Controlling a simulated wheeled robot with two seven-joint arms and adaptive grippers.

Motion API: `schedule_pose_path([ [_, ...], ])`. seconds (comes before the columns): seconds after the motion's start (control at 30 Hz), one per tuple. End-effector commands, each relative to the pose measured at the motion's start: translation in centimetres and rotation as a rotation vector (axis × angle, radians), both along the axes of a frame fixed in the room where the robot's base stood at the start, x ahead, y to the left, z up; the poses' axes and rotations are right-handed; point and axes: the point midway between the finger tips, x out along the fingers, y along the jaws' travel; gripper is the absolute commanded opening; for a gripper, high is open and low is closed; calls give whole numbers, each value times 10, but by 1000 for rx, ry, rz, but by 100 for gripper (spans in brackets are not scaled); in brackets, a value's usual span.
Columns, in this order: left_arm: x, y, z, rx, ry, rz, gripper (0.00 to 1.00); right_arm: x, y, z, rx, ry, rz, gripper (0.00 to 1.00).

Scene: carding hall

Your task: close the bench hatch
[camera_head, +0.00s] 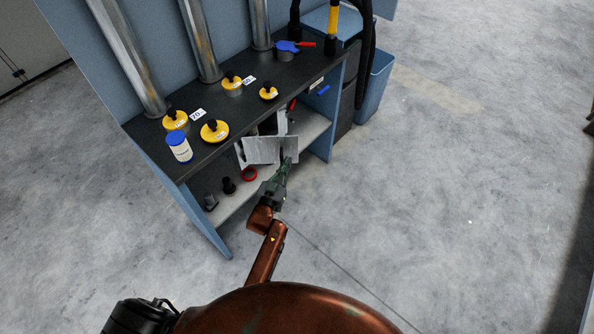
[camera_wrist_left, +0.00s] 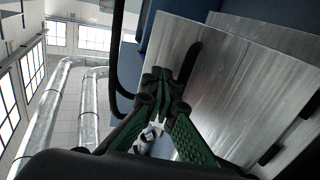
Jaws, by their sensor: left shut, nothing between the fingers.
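The bench hatch appears as a pale metal panel (camera_head: 262,149) at the bench front, just below the dark worktop. It stands at an angle out from the bench, with part of the space behind it visible. In the left wrist view the brushed metal panel (camera_wrist_left: 235,85) fills the right side. My left gripper (camera_head: 287,163) is shut and empty at the panel's lower right part. In the wrist view its green fingers (camera_wrist_left: 165,88) meet in front of the metal; I cannot tell whether they touch it. My right gripper is not in view.
The worktop (camera_head: 255,100) carries yellow discs with black knobs, a blue-capped jar (camera_head: 179,148) and a blue tool (camera_head: 287,46). A lower shelf (camera_head: 308,128) holds a red ring (camera_head: 249,174) and small dark parts.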

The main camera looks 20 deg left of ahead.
Motion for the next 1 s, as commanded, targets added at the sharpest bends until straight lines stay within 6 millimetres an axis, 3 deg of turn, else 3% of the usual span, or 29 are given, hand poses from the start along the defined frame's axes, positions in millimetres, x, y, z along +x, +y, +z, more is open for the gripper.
schedule_pose_path([
  [0.3, 42, 13, -2, 2, 2, 3, 0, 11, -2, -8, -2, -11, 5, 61],
  [0.53, 75, 19, -3, 3, 1, -7, 0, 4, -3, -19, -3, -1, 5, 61],
  [1.0, 101, 35, -2, -3, 1, 99, 0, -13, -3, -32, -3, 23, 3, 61],
])
